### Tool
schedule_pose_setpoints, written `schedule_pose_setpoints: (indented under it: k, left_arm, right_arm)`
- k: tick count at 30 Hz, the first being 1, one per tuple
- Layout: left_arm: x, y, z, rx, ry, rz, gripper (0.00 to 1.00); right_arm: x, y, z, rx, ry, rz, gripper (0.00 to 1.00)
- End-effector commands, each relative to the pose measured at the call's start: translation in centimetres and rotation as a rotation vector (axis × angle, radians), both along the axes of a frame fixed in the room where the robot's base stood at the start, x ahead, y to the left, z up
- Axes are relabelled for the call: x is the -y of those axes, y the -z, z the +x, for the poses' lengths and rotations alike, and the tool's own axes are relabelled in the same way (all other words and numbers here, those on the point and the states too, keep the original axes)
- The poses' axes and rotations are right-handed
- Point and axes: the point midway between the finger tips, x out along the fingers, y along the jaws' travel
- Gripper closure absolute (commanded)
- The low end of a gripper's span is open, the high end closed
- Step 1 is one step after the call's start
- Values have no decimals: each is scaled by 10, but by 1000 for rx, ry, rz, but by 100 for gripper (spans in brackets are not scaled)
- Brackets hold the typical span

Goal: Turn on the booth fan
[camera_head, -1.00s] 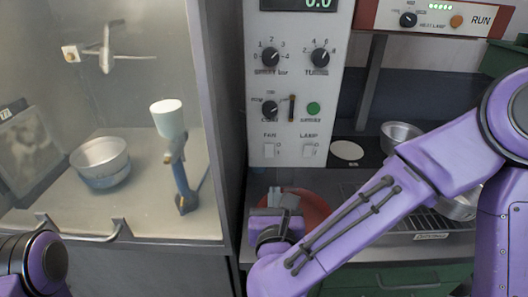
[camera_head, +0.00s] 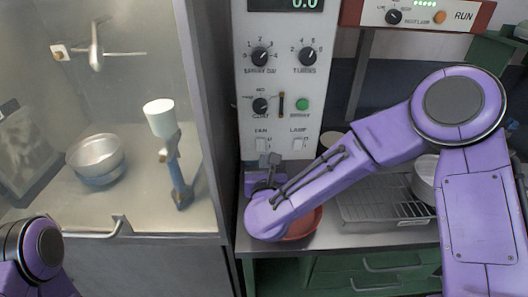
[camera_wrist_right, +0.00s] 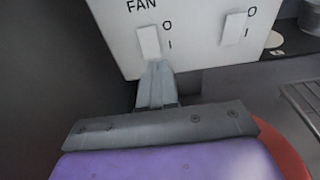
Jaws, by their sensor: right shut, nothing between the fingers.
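The control panel (camera_head: 280,100) carries a white FAN rocker switch (camera_head: 261,145), which also shows in the right wrist view (camera_wrist_right: 149,41) with O marked at its top and I at its bottom. My right gripper (camera_head: 269,159) is shut and empty just below this switch. In the right wrist view its joined fingertips (camera_wrist_right: 157,68) reach the lower end of the switch; whether they touch it I cannot tell. Which way the rocker is tipped is unclear. The booth (camera_head: 130,110) stands at the left. Only part of my left arm shows; its gripper is out of view.
The LAMP switch (camera_head: 298,145) sits right of the FAN switch, beside it in the right wrist view (camera_wrist_right: 234,28). Knobs and a green button (camera_head: 302,104) are above. A reddish round thing (camera_head: 302,225) lies beneath my right arm. A wire rack (camera_head: 375,203) is at the right.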

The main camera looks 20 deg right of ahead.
Motion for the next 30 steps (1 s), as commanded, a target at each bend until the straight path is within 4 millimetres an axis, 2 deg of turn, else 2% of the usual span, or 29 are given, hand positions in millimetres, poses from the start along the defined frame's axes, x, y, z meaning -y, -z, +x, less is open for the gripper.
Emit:
schedule_pose_setpoints:
  k: [1,6,17,20,23,24,26,30]
  left_arm:
    - [0,-8,0,0,0,0,100]
    - [0,-13,0,0,0,0,100]
    - [0,-12,0,0,0,0,100]
    - [0,-2,0,0,0,0,100]
    - [0,21,0,0,0,0,100]
    - [0,23,0,0,0,0,100]
    - [0,14,0,-1,0,-1,100]
    - [0,14,0,0,0,0,100]
  right_arm:
    - [2,-3,7,0,1,-1,100]
    - [7,2,23,0,0,1,100]
    - [7,4,26,1,-1,0,100]
    - [8,9,27,13,0,-3,100]
    - [9,17,31,52,-1,-14,100]
    - [9,13,32,66,-1,-17,100]
    - [9,6,32,62,-1,-18,100]
    - [8,5,31,62,-2,-17,100]
